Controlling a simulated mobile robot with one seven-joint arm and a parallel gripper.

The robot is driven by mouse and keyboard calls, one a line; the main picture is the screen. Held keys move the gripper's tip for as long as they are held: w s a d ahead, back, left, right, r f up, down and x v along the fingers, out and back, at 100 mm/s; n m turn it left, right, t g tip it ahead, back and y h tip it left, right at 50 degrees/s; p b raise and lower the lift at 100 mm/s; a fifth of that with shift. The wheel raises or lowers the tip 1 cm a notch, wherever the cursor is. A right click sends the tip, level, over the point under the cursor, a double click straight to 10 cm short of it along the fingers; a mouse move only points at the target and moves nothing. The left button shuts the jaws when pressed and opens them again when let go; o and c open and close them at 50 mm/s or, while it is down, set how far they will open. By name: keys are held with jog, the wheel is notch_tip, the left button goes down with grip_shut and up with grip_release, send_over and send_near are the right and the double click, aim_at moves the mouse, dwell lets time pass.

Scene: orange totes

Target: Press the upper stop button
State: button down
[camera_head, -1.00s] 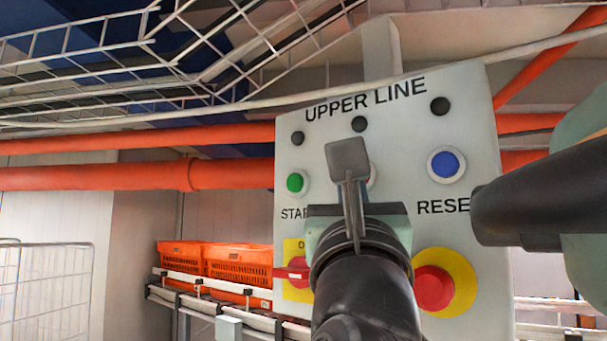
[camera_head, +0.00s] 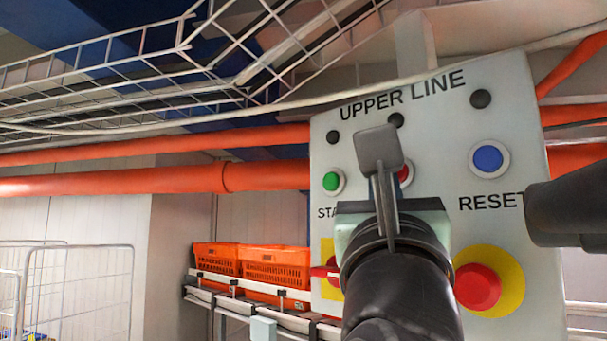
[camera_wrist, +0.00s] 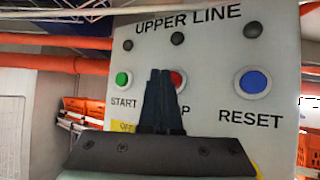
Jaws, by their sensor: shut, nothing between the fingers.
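The grey panel marked UPPER LINE (camera_head: 440,130) stands ahead, slightly tilted in the head view. Its red stop button (camera_head: 404,173) is mostly hidden behind my gripper (camera_head: 379,148); only its right edge shows. In the wrist view the red stop button (camera_wrist: 178,80) shows at the right of my fingertips (camera_wrist: 161,74), with its label partly covered. My gripper is shut and empty, its fingers pointing at the panel in front of the stop button. I cannot tell whether the fingertips touch it.
A green START button (camera_head: 332,182) is left of the stop button and a blue RESET button (camera_head: 488,159) right. A red emergency knob on yellow (camera_head: 478,287) and a red switch (camera_head: 325,271) sit below. Orange totes (camera_head: 272,264) stand on a conveyor at the left.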

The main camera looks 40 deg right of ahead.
jog(key=a, duration=0.2)
jog(key=s+a+b, duration=0.1)
jog(key=a, duration=0.2)
dwell(1.0)
jog(key=w+a+f+m+t+y+b, duration=0.1)
jog(key=a+f+m+t+y+b, duration=0.9)
jog(key=a+f+m+y, duration=0.8)
jog(key=shift+a+f+m+t+y+b, duration=0.35)
jog(key=shift+a+f+m+b, duration=1.05)
jog(key=shift+a+m, duration=2.4)
jog(key=shift+w+d+f+m, duration=0.1)
jog(key=shift+d+f+m, duration=0.15)
jog(key=shift+d+m, duration=0.2)
